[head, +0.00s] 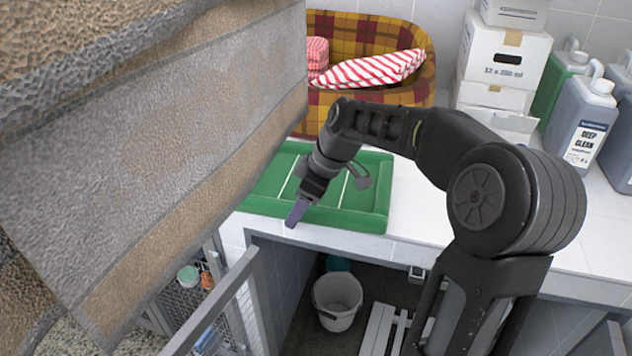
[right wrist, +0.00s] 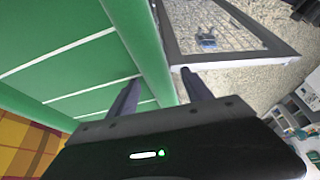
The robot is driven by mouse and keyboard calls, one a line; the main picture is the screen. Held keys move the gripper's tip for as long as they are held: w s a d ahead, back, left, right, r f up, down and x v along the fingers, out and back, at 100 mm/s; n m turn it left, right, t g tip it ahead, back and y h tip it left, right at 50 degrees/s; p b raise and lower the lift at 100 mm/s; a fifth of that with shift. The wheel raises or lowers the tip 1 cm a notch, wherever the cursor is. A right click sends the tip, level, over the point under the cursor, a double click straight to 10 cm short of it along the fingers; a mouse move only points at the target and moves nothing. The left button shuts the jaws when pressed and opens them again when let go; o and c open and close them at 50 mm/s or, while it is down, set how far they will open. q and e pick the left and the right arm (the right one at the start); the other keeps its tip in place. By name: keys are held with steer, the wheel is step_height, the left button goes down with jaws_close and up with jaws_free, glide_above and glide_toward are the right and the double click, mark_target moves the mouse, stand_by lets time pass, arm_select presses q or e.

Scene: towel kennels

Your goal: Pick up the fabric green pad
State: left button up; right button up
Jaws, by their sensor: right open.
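The green pad (head: 343,216) lies on the white counter in the head view, with a raised rim and thin white lines across its middle. My right gripper (head: 300,208) is over its front edge, pointing down and toward the front. In the right wrist view, the green pad (right wrist: 82,65) fills the left side, and its rim runs between the two parted fingers of my right gripper (right wrist: 160,92). The gripper is open; I cannot tell whether a finger touches the rim. My left gripper is not in view.
A large brown-and-grey striped cloth (head: 130,140) blocks the left of the head view. Behind the pad stands a plaid basket (head: 345,32) with a red-striped cushion (head: 368,70). White boxes (head: 503,60) and jugs (head: 583,115) stand at right. A bucket (head: 337,297) sits below the counter.

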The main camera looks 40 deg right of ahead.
steer(key=shift+f, duration=0.15)
steer(key=shift+c, duration=0.2)
jaws_close()
stand_by(0.4)
